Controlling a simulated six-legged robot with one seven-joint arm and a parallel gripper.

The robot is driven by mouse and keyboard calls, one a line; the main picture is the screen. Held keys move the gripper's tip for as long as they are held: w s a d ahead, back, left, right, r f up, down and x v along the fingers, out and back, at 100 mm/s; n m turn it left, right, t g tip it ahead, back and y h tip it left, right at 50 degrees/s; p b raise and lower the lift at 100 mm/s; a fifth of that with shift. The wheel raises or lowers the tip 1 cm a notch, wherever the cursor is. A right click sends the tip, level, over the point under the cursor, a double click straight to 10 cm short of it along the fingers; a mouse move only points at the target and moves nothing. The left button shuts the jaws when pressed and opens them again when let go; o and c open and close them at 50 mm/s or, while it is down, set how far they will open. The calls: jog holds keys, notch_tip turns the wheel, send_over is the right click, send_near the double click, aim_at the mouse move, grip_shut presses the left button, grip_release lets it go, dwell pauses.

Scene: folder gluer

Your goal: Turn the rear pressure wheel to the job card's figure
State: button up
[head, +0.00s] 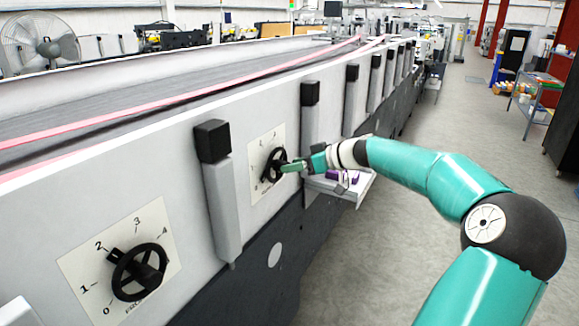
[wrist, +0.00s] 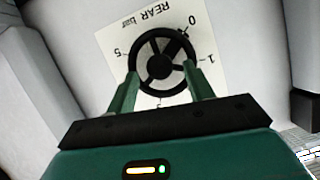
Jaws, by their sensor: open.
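The rear pressure wheel (wrist: 161,66) is a black spoked handwheel on a white dial plate (wrist: 112,43) marked "REAR bar". Its dark pointer lies toward the 0, at the upper right in the wrist view. The figures 0, 1 and 5 are readable there; others are partly hidden by the wheel and fingers. My gripper (wrist: 164,88) is open, its two green fingers on either side of the wheel's lower rim. I cannot tell whether they touch it. In the head view, the rear wheel (head: 274,164) has my gripper (head: 288,167) right at it. I see no readable job card.
A similar black wheel (head: 138,272) on a numbered plate is nearer on the left, its pointer near 2. A black-capped post (head: 222,195) stands between the dials. A small shelf (head: 350,190) with purple items sits just beyond my gripper.

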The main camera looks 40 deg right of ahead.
jog(key=shift+x, duration=1.1)
jog(key=shift+c, duration=0.4)
jog(key=c, duration=0.9)
